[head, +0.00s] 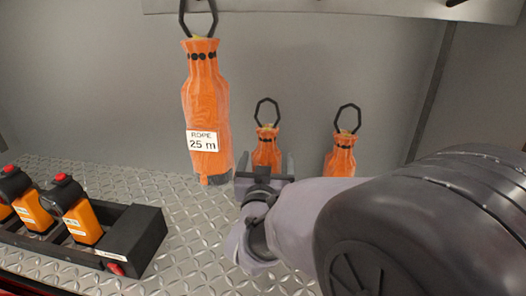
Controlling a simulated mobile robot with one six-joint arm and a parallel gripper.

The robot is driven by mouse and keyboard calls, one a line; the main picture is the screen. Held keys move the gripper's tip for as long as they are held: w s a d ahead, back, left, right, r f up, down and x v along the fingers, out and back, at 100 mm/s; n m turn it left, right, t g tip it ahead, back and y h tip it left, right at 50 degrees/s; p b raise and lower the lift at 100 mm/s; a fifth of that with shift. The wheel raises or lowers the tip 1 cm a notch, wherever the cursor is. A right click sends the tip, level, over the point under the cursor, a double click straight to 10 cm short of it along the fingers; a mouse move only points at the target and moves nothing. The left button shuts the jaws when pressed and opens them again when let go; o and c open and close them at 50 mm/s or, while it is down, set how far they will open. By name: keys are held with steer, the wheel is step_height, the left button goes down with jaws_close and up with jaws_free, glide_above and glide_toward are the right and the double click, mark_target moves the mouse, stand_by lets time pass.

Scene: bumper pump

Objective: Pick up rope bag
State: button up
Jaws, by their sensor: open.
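Three orange rope bags with black loops on top show in the head view.
A black holder (125,238) with several orange devices with red caps stands at the lower left on the diamond-plate floor (150,185). A grey wall (90,80) closes the back. A light grey rail (350,8) runs along the top. Bare floor lies between holder and gripper.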

steer(key=shift+s, duration=0.15)
steer(key=shift+c, duration=1.1)
steer(key=shift+r, duration=0.1)
jaws_close()
